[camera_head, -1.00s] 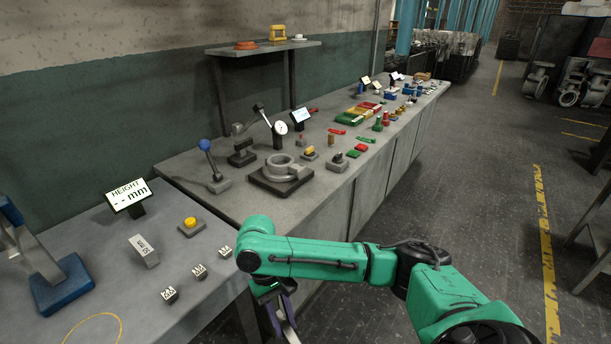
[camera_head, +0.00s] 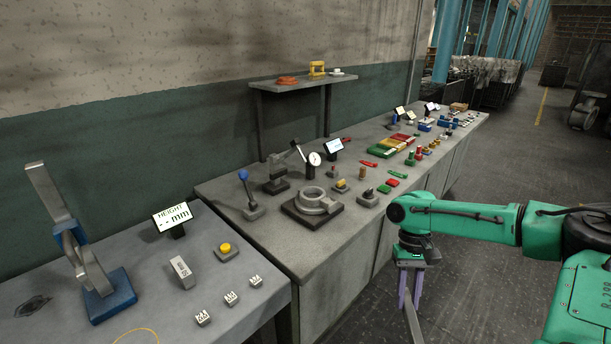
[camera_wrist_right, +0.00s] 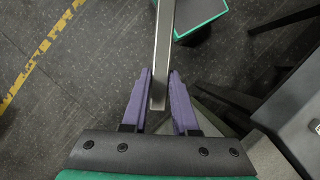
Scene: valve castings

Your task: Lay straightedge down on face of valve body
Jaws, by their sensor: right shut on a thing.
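The straightedge, a plain grey metal bar, is in my right gripper (camera_head: 411,302). In the head view the straightedge (camera_head: 413,328) hangs below the purple fingers and runs out of the bottom of the picture. In the right wrist view the straightedge (camera_wrist_right: 163,45) stands between the fingers of my right gripper (camera_wrist_right: 161,74) and reaches up to the top edge. The valve body (camera_head: 316,201), a grey ring-shaped casting, sits on a dark plate on the bench. My right gripper is to the right of it, out over the floor beside the bench. My left gripper is not in view.
A lever with a blue knob (camera_head: 249,199) and a dial gauge (camera_head: 314,159) stand near the valve body. A height display (camera_head: 172,217), a yellow button (camera_head: 225,248) and a blue-based stand (camera_head: 111,294) are on the nearer bench. The floor is clear around my right gripper.

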